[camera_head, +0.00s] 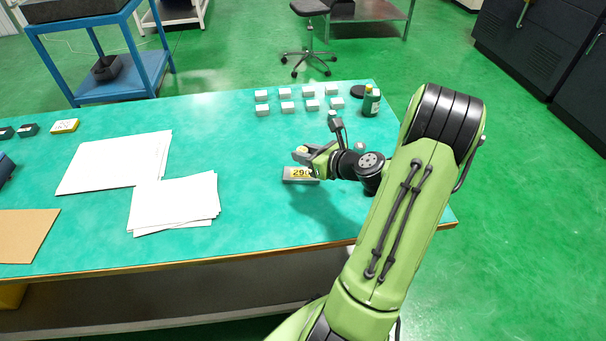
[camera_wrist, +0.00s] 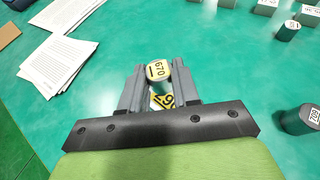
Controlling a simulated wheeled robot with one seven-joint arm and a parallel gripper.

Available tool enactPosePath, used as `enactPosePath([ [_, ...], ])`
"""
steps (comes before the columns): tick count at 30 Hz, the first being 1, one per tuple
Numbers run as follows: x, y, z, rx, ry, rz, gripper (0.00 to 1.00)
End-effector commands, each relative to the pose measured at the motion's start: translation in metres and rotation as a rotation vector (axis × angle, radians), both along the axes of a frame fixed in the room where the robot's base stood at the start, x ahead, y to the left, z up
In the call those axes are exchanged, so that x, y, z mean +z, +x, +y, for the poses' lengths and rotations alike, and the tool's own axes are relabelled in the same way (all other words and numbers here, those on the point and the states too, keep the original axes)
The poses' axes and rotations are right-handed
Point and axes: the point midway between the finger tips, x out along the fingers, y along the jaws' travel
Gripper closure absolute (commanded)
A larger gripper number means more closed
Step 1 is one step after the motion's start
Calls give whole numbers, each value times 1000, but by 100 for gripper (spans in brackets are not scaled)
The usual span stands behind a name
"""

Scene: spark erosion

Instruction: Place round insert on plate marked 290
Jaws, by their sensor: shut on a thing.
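My gripper (camera_wrist: 160,88) is shut on a round insert (camera_wrist: 158,70), a small upright cylinder with a yellow top label that seems to read 670. In the head view my gripper (camera_head: 304,155) is over the back edge of the plate marked 290 (camera_head: 290,174), a grey block with a yellow label on the green table. In the wrist view part of the plate's yellow label (camera_wrist: 161,101) shows between the fingers, just below the insert. The rest of the plate is hidden by the gripper. I cannot tell whether insert and plate touch.
White paper stacks (camera_head: 175,203) lie to the left. In the wrist view a small labelled cylinder (camera_wrist: 287,32) and a dark one (camera_wrist: 298,120) stand to the right.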

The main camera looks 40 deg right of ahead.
Motion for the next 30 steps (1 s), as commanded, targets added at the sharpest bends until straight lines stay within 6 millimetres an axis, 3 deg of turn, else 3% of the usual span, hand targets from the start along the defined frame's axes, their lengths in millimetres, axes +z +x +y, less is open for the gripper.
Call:
enactPosePath([
  [1, -14, 0, 0, 0, 3, -1, 100],
  [10, -58, 0, 0, 1, 1, -1, 100],
  [20, -59, 0, 0, 1, -1, -1, 100],
  [21, -58, 0, 0, 1, -1, -1, 63],
  [25, -58, 0, 0, 2, -1, -1, 44],
  [30, -58, 0, 0, 2, -1, -1, 44],
])
